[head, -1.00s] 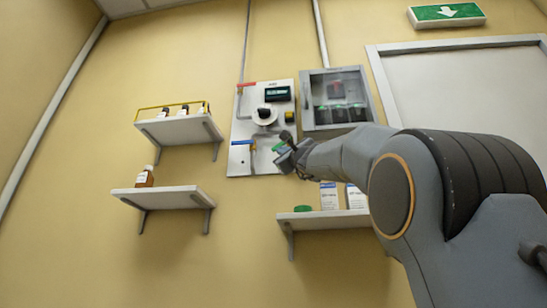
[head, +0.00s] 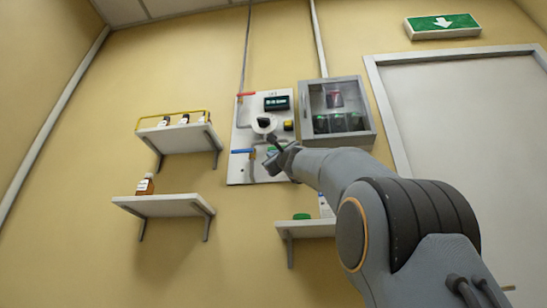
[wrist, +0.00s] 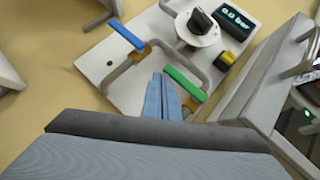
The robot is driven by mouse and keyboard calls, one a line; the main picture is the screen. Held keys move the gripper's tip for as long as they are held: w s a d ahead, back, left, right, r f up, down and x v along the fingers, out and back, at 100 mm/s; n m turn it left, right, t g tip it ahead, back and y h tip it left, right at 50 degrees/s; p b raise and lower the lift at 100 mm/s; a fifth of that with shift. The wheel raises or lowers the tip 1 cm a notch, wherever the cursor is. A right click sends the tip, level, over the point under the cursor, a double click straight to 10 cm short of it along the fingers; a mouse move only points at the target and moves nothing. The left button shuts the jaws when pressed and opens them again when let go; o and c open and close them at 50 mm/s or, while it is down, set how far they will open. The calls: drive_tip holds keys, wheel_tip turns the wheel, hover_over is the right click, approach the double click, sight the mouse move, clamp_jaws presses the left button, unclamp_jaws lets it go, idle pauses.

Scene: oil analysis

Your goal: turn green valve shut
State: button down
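The green valve handle (wrist: 185,83) is a flat green lever on a grey pipe at the lower part of the wall panel. It slants down to the right in the wrist view. In the head view only a bit of green (head: 272,149) shows behind my gripper (head: 277,158). In the wrist view my gripper (wrist: 165,82) points at the panel, its two blue-grey fingers together with nothing between them. The fingertips are just left of the green handle's upper end. Whether they touch it I cannot tell.
A blue lever (wrist: 127,35) sits to the left on the same panel (wrist: 100,65). A black knob (wrist: 201,20), a yellow button (wrist: 226,60) and a display (wrist: 236,20) are above. A grey cabinet (head: 368,95) adjoins on the right; shelves (head: 165,203) stand out on the left.

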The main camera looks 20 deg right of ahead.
drive_tip(key=shift+a, duration=0.1)
idle(0.6)
drive_tip(key=s+a+f+b, duration=0.3)
drive_tip(key=s+f+b, duration=0.3)
drive_tip(key=f+b, duration=0.5)
drive_tip(key=shift+a+b, duration=0.3)
drive_tip(key=shift+b, duration=0.6)
